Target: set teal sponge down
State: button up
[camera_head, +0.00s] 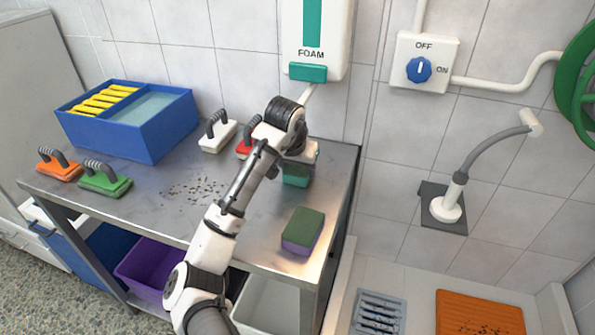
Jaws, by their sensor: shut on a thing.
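The teal sponge (296,181) is at the back right of the metal table (245,195), under the end of my arm. My gripper (300,163) is above it and shut on it, with the jaws partly hidden by my own wrist. I cannot tell whether the sponge's underside touches the tabletop. A second sponge, purple with a dark green top (304,231), lies nearer the front right corner of the table, apart from the teal one.
A blue tub (151,136) stands at the back left. Orange (60,166), green (105,182), white (216,136) and red (244,150) handled brushes stand on the table. Dark crumbs (195,190) lie mid-table. The foam dispenser (316,40) hangs behind my gripper.

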jog(key=shift+r, duration=0.1)
jog(key=shift+f, duration=0.2)
jog(key=o, duration=1)
jog(key=v, duration=1.2)
jog(key=shift+r, duration=0.25)
